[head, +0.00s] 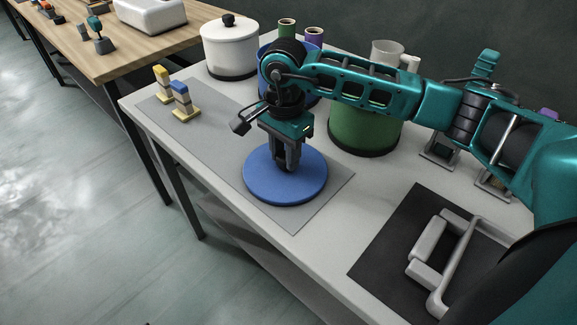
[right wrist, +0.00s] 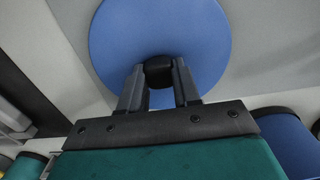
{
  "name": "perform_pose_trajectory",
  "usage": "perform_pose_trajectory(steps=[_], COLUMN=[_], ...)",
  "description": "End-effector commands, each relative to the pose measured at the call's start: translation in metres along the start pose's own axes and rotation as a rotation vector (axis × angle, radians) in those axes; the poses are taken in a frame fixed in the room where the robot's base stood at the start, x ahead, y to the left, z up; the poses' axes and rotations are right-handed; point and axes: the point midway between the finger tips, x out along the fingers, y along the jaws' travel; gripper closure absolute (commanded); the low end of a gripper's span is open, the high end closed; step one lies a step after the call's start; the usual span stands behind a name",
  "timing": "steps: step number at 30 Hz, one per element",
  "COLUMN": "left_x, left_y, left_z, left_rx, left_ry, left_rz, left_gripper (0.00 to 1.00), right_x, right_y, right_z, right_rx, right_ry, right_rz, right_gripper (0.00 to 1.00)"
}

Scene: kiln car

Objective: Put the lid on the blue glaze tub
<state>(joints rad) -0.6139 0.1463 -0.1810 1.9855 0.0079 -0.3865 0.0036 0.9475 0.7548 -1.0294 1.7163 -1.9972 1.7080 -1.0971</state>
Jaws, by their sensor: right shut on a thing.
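The blue lid (head: 262,183) is a flat round disc low over the grey mat; I cannot tell whether it touches the mat. My right gripper (head: 286,163) points down and is shut on the lid's black knob (right wrist: 158,71). In the right wrist view the lid (right wrist: 205,40) fills the upper middle, with the knob between the fingers. The blue tub (head: 314,97) stands behind my right arm, which hides much of it. Part of the tub also shows at the lower right of the right wrist view (right wrist: 285,140). My left gripper is not in view.
A white pot (head: 230,55) with a lid stands left of the blue tub, a green tub (head: 365,130) right of it. Small block stacks (head: 182,103) stand on the grey mat (head: 225,125). A grey handled object (head: 428,255) lies on a dark mat (head: 385,275).

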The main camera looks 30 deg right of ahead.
Motion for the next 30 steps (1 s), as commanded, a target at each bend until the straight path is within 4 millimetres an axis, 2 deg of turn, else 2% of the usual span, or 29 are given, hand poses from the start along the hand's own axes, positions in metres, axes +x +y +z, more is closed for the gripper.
perform_pose_trajectory(steps=[1, 9, 30], left_x=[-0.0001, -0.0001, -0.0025], left_y=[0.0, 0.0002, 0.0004], left_z=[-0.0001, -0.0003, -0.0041], left_rx=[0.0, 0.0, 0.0], left_ry=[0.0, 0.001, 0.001], left_rz=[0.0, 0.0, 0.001], left_gripper=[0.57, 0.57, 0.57], right_x=[0.0001, 0.0002, -0.0066], right_y=[0.0, 0.0, -0.0002], right_z=[0.0, 0.0001, 0.0], right_rx=[0.0, 0.0, 0.0], right_ry=[0.0, 0.0, 0.0], right_rz=[0.0, 0.0, -0.001], right_gripper=[0.77, 1.0, 1.0])
